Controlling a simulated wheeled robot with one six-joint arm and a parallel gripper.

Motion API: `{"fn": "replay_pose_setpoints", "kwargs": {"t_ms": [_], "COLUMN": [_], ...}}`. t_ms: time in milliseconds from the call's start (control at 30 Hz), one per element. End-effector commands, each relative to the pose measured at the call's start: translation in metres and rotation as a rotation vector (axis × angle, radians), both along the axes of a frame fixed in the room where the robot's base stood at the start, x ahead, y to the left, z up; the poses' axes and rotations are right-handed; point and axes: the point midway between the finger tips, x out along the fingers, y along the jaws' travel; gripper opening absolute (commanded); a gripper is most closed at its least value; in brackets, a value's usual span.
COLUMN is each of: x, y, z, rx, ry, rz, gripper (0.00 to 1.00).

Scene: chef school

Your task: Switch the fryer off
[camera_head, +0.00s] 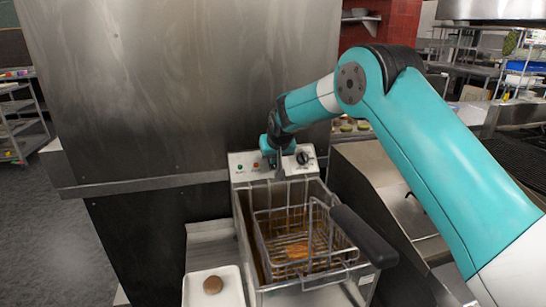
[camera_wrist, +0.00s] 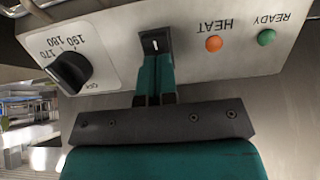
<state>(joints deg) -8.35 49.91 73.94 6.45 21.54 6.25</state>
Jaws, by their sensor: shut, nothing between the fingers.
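The fryer (camera_head: 240,180) stands against a steel wall panel in the head view, with its control panel at the back. My gripper (camera_head: 279,168) is in front of that panel, fingers together and empty. In the wrist view, which shows the panel upside down, my gripper (camera_wrist: 156,60) has its teal fingertips right at a small black switch (camera_wrist: 155,41). The fingers partly cover the switch; I cannot tell whether they touch it. The temperature knob (camera_wrist: 69,71) is to the left. An orange HEAT light (camera_wrist: 214,43) and a green READY light (camera_wrist: 266,37) are to the right.
A wire basket (camera_head: 262,232) with browned food (camera_head: 298,250) sits in the fryer, its black handle (camera_head: 363,237) sticking out toward the front right. A white tray (camera_head: 229,284) with a round brown item (camera_head: 213,284) is at the left. Steel counters flank the fryer.

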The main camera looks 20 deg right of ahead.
Motion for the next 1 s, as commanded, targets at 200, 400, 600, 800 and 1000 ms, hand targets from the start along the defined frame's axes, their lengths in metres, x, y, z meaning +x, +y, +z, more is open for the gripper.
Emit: {"fn": "replay_pose_setpoints", "kwargs": {"t_ms": [200, 400, 600, 800, 1000], "x": [-0.009, -0.013, -0.013, -0.019, -0.036], "y": [0.0, 0.0, 0.001, 0.002, 0.01], "z": [-0.006, -0.006, -0.006, 0.007, 0.039], "rx": [0.0, 0.0, 0.0, 0.0, 0.002], "ry": [0.001, -0.001, 0.0, -0.001, -0.006], "rz": [0.0, 0.0, 0.0, 0.001, 0.01], "gripper": [0.0, 0.0, 0.0, 0.0, 0.0]}}
